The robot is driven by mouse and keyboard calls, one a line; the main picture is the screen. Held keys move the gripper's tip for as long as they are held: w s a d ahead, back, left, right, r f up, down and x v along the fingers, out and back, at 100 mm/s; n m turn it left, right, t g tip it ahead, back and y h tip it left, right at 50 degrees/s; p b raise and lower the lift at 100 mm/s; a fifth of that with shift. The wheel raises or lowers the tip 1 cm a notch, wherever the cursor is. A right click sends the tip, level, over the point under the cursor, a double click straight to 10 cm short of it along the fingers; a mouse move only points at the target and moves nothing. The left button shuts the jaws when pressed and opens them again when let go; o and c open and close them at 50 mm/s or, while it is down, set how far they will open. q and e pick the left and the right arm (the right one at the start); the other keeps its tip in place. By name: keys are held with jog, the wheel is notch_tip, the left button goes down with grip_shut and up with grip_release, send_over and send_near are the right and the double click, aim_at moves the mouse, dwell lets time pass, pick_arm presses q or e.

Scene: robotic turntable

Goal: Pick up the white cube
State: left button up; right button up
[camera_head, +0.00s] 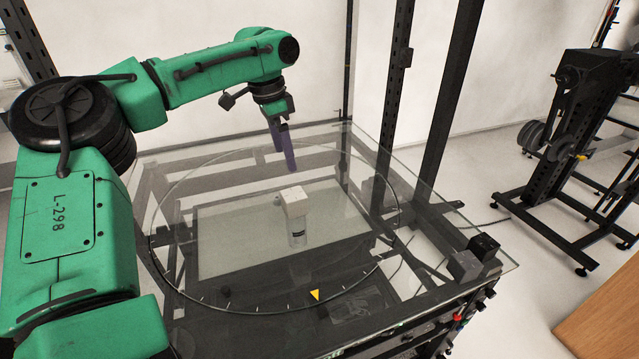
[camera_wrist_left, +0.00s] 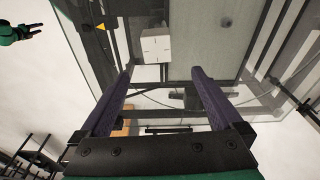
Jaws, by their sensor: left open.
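The white cube (camera_head: 293,199) stands near the middle of the glass turntable (camera_head: 225,295), with a pale, cylinder-like shape showing under it, perhaps a reflection. My left gripper (camera_head: 283,165) is above and behind the cube in the head view, apart from it. Its two dark purple fingers are spread and nothing is between them. In the left wrist view the white cube (camera_wrist_left: 156,46) lies beyond the fingertips, nearer the left finger. A gripper shape (camera_wrist_left: 22,33) at the wrist view's upper left may be my right one; its jaw state is unclear.
Dark small blocks (camera_head: 472,258) sit at the right corner of the glass top. Dark upright posts (camera_head: 395,90) rise behind the table. A black rack (camera_head: 570,130) stands at the right, and a wooden surface (camera_head: 605,315) lies at lower right. The glass around the cube is clear.

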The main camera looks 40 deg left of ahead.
pick_arm(q)
jog(key=p, duration=0.1)
send_over(293, 194)
jog(key=s, duration=0.1)
jog(key=f, duration=0.7)
jog(key=shift+s+a+f, duration=0.15)
jog(key=shift+a, duration=0.15)
jog(key=f, duration=0.2)
jog(key=w+f+p, duration=0.1)
jog(key=f+p, duration=0.1)
jog(key=f, duration=0.1)
jog(key=shift+w+d+f, duration=0.2)
jog(key=shift+d+f, duration=0.15)
jog(key=shift+f, duration=0.4)
jog(key=c, duration=1.5)
jog(key=shift+c, duration=0.2)
pick_arm(e)
jog(key=r, duration=0.1)
jog(key=s+r, duration=0.2)
jog(key=shift+d, duration=0.3)
jog(key=shift+s, duration=0.1)
